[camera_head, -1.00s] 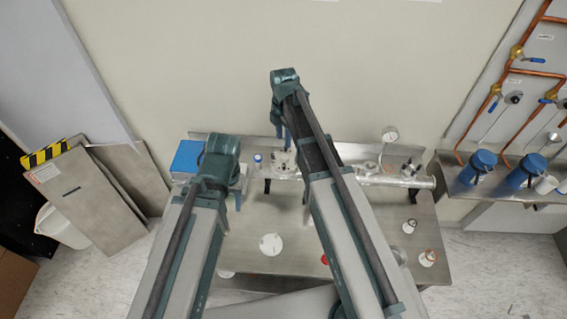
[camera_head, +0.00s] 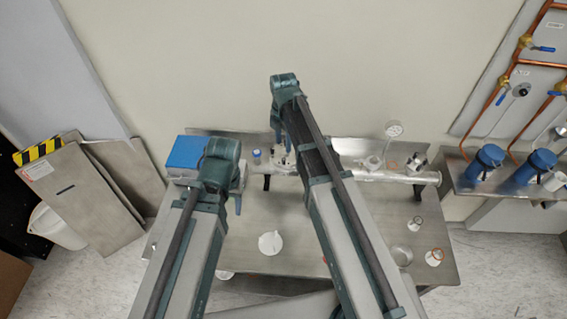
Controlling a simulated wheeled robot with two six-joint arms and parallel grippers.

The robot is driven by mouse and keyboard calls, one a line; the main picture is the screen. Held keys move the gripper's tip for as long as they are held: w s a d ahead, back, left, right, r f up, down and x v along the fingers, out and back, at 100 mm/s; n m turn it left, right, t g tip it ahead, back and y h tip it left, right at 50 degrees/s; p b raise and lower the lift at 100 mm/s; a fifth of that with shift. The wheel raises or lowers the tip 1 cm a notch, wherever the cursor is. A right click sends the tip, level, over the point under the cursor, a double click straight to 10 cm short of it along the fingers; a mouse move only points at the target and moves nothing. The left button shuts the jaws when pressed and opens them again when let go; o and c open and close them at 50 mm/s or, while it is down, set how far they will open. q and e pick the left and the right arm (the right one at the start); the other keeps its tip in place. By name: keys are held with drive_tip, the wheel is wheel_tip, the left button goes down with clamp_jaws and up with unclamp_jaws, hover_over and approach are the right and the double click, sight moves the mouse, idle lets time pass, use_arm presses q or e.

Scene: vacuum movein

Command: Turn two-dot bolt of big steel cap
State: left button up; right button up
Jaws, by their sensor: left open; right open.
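A horizontal steel tube assembly (camera_head: 372,176) lies along the back of the metal table. A steel fitting (camera_head: 415,163) stands near its right end. I cannot tell for sure which part is the big steel cap, and the dots on its bolts are too small to see. My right gripper (camera_head: 282,140) is open and points down over the left part of the assembly, whose fittings it and its arm partly hide. I cannot tell whether it touches them. My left gripper (camera_head: 238,203) is open and empty, to the left and nearer the front, over the table.
A blue box (camera_head: 187,152) stands at the table's back left, a blue-capped bottle (camera_head: 256,156) beside it. A round gauge (camera_head: 393,129) rises behind the tube. A white disc (camera_head: 270,243) and small parts (camera_head: 434,257) lie on the table (camera_head: 290,215). Its middle is mostly clear.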

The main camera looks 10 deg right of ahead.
sight(284, 159)
wheel_tip(284, 159, down, 8)
drive_tip(key=b, duration=0.7)
drive_tip(key=shift+f, duration=0.15)
clamp_jaws()
